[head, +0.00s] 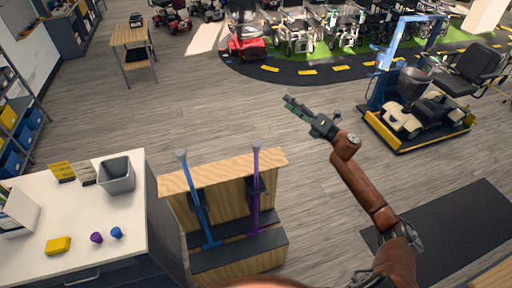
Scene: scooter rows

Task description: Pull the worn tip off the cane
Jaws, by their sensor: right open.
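A blue cane (200,214) and a purple cane (255,190) stand upside down in a wooden stand (222,172), handles at the bottom. A grey tip (181,154) sits on the upper end of the blue cane and another grey tip (257,144) on the upper end of the purple cane. Wear on either is too small to tell. My right gripper (288,101) is open and empty, raised beyond and to the right of the stand, apart from both canes. My left gripper is out of view.
A white counter (120,222) at left holds a grey bin (116,176), a purple knob-like piece (96,238), a blue one (116,232), a yellow block (58,245) and small signs. A scooter on a yellow-edged platform (420,140) stands right. Floor between is clear.

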